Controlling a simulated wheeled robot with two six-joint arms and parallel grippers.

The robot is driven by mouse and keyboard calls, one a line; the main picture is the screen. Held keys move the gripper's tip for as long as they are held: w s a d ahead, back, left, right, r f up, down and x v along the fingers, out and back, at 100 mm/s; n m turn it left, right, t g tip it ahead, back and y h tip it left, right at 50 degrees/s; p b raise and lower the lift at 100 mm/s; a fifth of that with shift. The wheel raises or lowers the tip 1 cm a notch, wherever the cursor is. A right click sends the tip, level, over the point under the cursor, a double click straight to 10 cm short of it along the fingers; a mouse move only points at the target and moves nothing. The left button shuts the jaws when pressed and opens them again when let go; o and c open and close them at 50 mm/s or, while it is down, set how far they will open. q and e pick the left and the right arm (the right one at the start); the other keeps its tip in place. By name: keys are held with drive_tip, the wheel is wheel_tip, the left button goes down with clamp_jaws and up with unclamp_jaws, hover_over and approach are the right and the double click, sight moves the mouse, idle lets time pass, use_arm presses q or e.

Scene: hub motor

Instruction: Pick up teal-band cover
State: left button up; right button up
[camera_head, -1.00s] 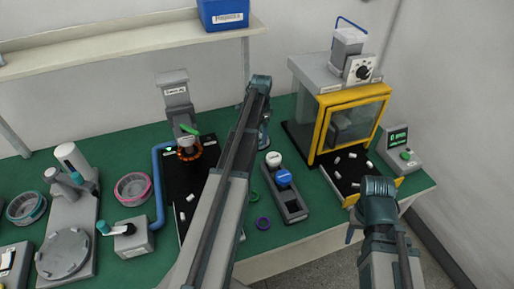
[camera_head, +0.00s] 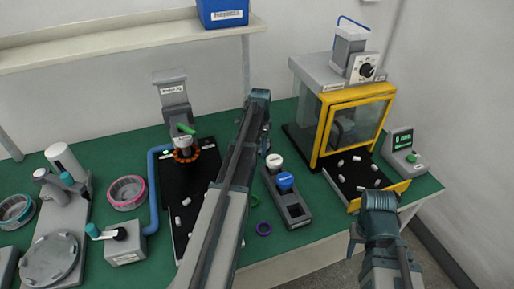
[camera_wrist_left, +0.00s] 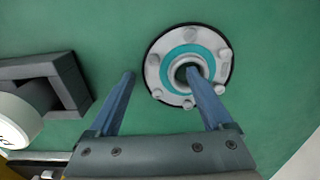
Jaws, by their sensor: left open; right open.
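The teal-band cover (camera_wrist_left: 170,88) is a round silver disc with a teal ring, a dark central hole and several bolt-like bumps near its rim. It lies on the green table in the left wrist view. I cannot make it out in the head view, where my left arm blocks part of the table. My left gripper (camera_wrist_left: 161,73) is open above the table; one finger overlaps the cover's middle in the picture, the other is left of it. I cannot tell whether they touch. My right gripper (camera_head: 378,205) is open and empty near the front right table edge.
A dark rack (camera_head: 292,207) with white and blue caps stands right of my left arm. A yellow-framed machine (camera_head: 320,133) stands at the back right. A black mat (camera_head: 170,175) with small white pieces lies left.

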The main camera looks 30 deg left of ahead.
sight(260, 150)
use_arm(q)
clamp_jaws()
drive_tip(key=shift+r, duration=0.1)
idle(0.3)
wheel_tip(260, 150, up, 10)
drive_tip(key=p, duration=1)
drive_tip(key=shift+d, duration=0.1)
